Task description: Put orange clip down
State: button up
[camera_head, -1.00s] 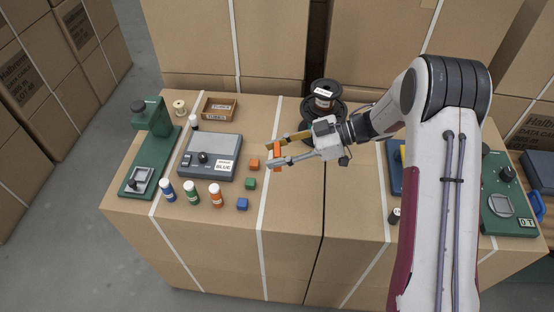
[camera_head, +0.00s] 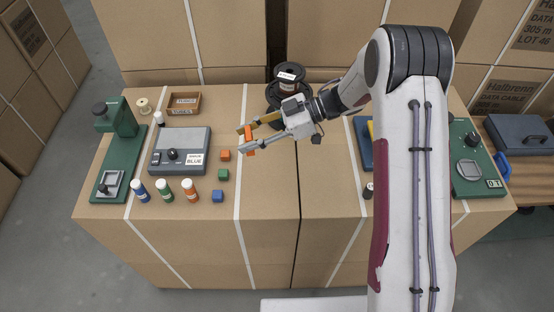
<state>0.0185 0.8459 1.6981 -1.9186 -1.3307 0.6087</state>
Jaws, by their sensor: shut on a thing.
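The orange clip (camera_head: 249,138) is a small upright orange piece between the fingertips of my gripper (camera_head: 248,138). My gripper is shut on it, with one finger on each side. The gripper reaches in from the right, over the cardboard box top, to the right of the grey device. Whether the clip touches the surface below cannot be told.
Several capped bottles stand by the grey device (camera_head: 180,150). A black spool (camera_head: 290,85) stands behind. The box top (camera_head: 270,195) in front is clear.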

jog(key=s+d+m+t, duration=0.1)
jog(key=s+d, duration=0.3)
jog(key=d, duration=0.9)
jog(key=shift+s+d+r+m+t, duration=0.2)
jog(key=shift+m+t, duration=0.1)
jog(key=shift+t, duration=0.1)
jog(key=shift+f, duration=0.15)
jog(key=shift+f, duration=3.05)
jog(key=shift+f, duration=0.1)
jog(key=shift+f, duration=1.8)
jog(key=shift+f, duration=0.15)
